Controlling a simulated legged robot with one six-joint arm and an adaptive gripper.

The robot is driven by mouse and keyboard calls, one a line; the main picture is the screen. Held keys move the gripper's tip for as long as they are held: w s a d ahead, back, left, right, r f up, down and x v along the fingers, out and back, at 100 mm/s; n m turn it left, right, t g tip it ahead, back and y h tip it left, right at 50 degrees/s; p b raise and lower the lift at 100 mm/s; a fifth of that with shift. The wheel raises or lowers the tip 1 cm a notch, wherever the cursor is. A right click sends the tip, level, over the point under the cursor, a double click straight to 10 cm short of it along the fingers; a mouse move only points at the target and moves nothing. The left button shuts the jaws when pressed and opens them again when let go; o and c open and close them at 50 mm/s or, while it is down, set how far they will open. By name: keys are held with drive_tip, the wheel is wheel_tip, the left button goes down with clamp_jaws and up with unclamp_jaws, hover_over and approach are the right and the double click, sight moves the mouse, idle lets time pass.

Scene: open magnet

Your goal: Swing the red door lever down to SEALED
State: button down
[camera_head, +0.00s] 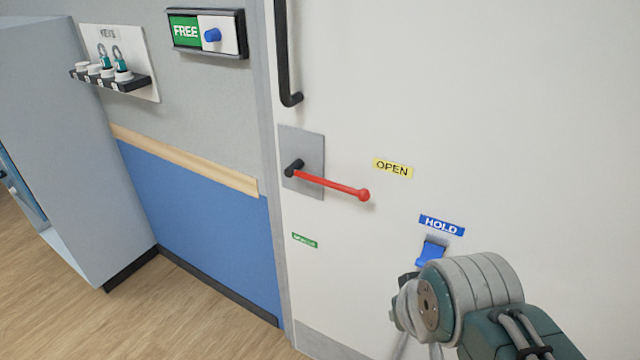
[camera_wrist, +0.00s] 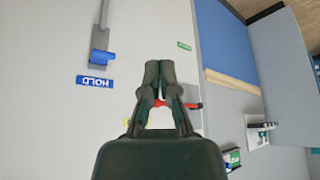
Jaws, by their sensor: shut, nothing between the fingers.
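The red door lever (camera_head: 332,185) sticks out to the right from a black pivot on a grey plate (camera_head: 315,150), tilted slightly down, its round tip just below the yellow OPEN label (camera_head: 393,168). A small green label (camera_head: 304,240), too small to read surely, is on the door below the pivot. My gripper (camera_wrist: 159,70) is shut and empty in the wrist view. Parts of the red lever (camera_wrist: 194,106) show behind its fingers there; contact cannot be told. In the head view my wrist is at the lower right, and the fingertips cannot be made out.
A blue catch (camera_head: 431,250) sits under the blue HOLD label (camera_head: 441,225), close to my wrist. A black door handle (camera_head: 284,60) is above the lever. A FREE panel (camera_head: 207,34) and a key rack (camera_head: 110,77) are on the left wall. The door around the lever is clear.

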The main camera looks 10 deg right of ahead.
idle(0.3)
drive_tip(key=c, duration=0.7)
unclamp_jaws()
drive_tip(key=shift+w+a, duration=0.15)
drive_tip(key=shift+w, duration=0.15)
drive_tip(key=shift+o, duration=0.3)
drive_tip(key=w+a+m+t+y, duration=0.1)
drive_tip(key=w+a+m+t, duration=0.2)
drive_tip(key=w, duration=0.4)
drive_tip(key=w+a+r+m+t+y, duration=0.1)
drive_tip(key=w+a+m+t, duration=0.2)
drive_tip(key=w+m, duration=0.3)
drive_tip(key=w+a, duration=0.1)
drive_tip(key=w, duration=0.1)
drive_tip(key=shift+w, duration=0.3)
drive_tip(key=m+t+h, duration=0.4)
drive_tip(key=m+h, duration=0.2)
drive_tip(key=m, duration=0.7)
approach(335, 188)
drive_tip(key=x, duration=1)
drive_tip(key=shift+w+d, duration=0.1)
drive_tip(key=shift+w, duration=0.25)
clamp_jaws()
